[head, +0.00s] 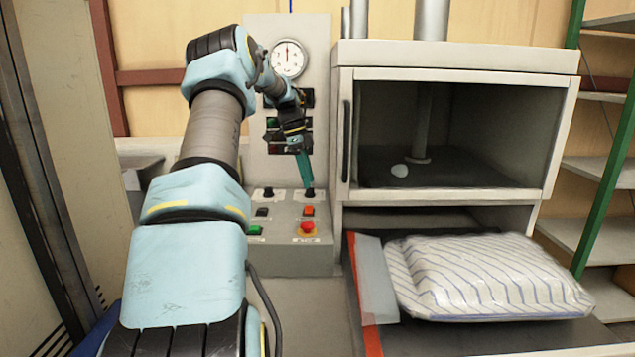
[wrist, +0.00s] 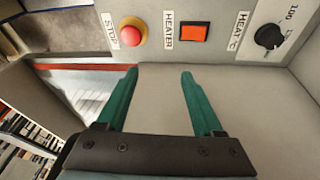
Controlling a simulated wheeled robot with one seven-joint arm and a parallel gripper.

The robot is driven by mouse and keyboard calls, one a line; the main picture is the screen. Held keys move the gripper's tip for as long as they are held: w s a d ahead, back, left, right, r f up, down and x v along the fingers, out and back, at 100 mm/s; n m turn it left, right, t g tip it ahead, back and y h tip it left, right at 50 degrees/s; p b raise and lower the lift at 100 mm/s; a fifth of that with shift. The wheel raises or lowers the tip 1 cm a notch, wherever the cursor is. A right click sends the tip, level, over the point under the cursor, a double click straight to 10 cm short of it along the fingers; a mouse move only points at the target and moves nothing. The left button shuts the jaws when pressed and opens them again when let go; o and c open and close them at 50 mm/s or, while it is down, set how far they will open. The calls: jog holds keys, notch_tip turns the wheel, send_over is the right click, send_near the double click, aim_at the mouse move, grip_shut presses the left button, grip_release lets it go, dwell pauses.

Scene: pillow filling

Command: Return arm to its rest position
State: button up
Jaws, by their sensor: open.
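My arm (head: 190,265) reaches forward and up from the bottom of the head view, bent at a high elbow. My gripper (head: 307,186) hangs from it in front of the control panel. In the wrist view my gripper (wrist: 159,73) has its two teal fingers apart with nothing between them. The fingertips lie near the panel (wrist: 245,82); I cannot tell whether they touch it. Beyond them are the red stop button (wrist: 132,31), the orange heater button (wrist: 194,34) and the black heat knob (wrist: 270,37).
A striped pillow (head: 490,275) lies on a dark surface below the open machine chamber (head: 560,125) at right. A round gauge (head: 288,58) is on the upright panel. The emergency button (head: 307,229) and a green button (head: 255,230) are on the console. Shelves (head: 590,165) stand at far right.

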jog(key=s+a+f+n+t+y, duration=0.1)
jog(key=s+a+f+n, duration=0.1)
jog(key=s+n, duration=0.7)
jog(key=s+a+f+n+t+y, duration=0.1)
jog(key=s+n, duration=0.8)
jog(key=s, duration=1.6)
jog(key=shift+s+a+f+t+y, duration=0.2)
jog(key=shift+a+f+t+y, duration=0.25)
jog(key=shift+f, duration=0.35)
